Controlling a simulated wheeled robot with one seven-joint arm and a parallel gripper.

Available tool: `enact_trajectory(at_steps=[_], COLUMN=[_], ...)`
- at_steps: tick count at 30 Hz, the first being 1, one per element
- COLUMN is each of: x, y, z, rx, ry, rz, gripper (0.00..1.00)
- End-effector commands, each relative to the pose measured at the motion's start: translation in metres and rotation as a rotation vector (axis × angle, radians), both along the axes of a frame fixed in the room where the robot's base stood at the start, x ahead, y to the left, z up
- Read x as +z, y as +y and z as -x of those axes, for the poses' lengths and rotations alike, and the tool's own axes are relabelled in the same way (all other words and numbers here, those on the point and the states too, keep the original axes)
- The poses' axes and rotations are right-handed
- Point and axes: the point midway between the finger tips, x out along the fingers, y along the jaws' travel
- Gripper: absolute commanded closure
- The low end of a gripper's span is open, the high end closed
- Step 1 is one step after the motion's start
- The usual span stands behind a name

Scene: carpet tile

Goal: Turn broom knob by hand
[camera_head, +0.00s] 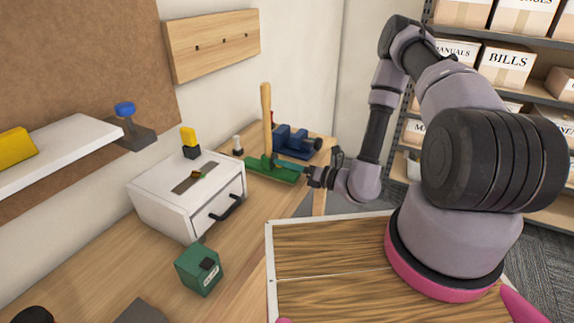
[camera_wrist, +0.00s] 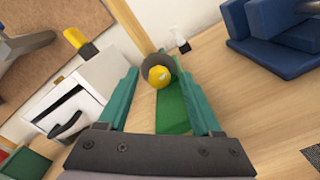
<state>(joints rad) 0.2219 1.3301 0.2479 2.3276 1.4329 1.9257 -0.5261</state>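The broom stands upright on the desk, with a wooden handle (camera_head: 266,118) and a green base (camera_head: 262,174). In the wrist view its knob (camera_wrist: 159,76) is a yellow round piece on a dark disc, low on the handle above the green base (camera_wrist: 173,110). My gripper (camera_head: 284,166) is at the broom's right side, close to the base. In the wrist view my gripper (camera_wrist: 156,66) is open, with one teal finger on each side of the knob. I cannot tell whether either fingertip touches it. In the head view the knob cannot be made out.
A white drawer box (camera_head: 165,200) with a dark handle stands left of the broom. A blue device (camera_head: 295,140) sits just behind it. A green box (camera_head: 198,268) is nearer on the desk. A shelf (camera_head: 60,150) juts from the left wall. Desk between is clear.

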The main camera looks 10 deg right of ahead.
Motion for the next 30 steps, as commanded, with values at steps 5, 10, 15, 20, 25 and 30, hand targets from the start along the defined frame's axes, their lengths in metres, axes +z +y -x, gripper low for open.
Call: enact_trajectory(at_steps=[5,10,15,20,25,30], x=[0.0,0.0,-0.001,0.0,0.0,0.0], y=[0.0,-0.009,-0.036,-0.063,-0.083,-0.09], z=[0.0,0.006,0.023,0.041,0.054,0.06], rx=[0.001,-0.001,-0.005,-0.004,-0.002,0.0], ry=[0.0,0.0,0.003,0.003,0.0,0.0], rz=[-0.001,0.001,0.001,0.0,0.0,0.0], gripper=[0.34,0.34,0.34,0.34,0.34,0.34])
